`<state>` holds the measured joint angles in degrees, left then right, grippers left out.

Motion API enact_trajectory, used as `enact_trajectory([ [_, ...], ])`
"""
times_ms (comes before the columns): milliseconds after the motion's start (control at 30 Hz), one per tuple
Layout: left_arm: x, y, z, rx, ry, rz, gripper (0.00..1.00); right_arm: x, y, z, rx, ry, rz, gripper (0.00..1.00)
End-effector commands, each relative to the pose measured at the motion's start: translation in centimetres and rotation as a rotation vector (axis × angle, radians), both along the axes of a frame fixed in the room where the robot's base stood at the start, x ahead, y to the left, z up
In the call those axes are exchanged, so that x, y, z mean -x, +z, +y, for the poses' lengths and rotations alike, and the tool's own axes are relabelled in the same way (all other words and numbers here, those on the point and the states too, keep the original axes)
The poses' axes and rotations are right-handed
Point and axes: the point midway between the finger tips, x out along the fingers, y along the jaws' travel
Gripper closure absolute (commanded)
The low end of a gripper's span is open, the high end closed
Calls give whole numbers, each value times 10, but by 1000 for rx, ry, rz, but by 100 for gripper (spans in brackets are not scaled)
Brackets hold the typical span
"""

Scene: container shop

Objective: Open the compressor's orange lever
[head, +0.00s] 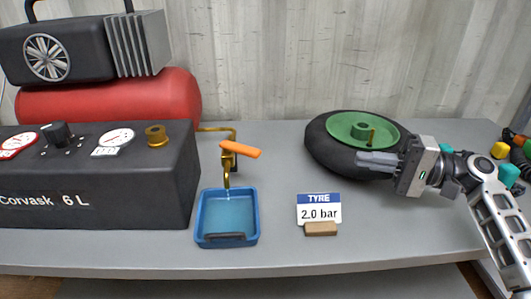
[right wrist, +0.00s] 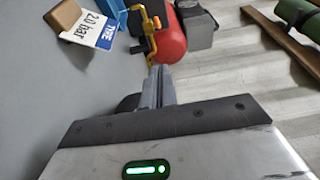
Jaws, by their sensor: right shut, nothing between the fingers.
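The orange lever (head: 240,150) sits on a brass valve and pipe (head: 228,165) at the right side of the compressor's black panel box (head: 110,200). It points to the right and slightly down in the head view. In the right wrist view the lever (right wrist: 149,28) is small and far ahead of the fingers. My right gripper (head: 362,161) is shut and empty, in front of the tyre and well to the right of the lever. Its closed fingers (right wrist: 158,82) also show in the right wrist view. My left gripper is in neither view.
A blue tray (head: 228,242) stands below the valve. A "TYRE 2.0 bar" card (head: 319,212) stands right of it. A tyre with a green hub (head: 335,155) lies behind my right gripper. The red tank (head: 120,95) is behind the panel box. The bench between tray and tyre is mostly clear.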

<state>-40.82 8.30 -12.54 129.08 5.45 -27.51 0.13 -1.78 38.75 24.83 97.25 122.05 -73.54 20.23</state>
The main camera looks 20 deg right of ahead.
Motion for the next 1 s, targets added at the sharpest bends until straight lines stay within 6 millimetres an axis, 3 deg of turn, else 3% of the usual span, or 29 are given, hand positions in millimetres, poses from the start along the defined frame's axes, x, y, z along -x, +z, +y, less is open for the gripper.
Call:
enact_trajectory([
  [167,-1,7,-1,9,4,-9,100,-9,1,15,0,3,-1,100],
  [800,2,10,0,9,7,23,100,-84,2,131,-3,2,-2,100],
  [1000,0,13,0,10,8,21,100,-100,1,156,-1,0,0,100],
])
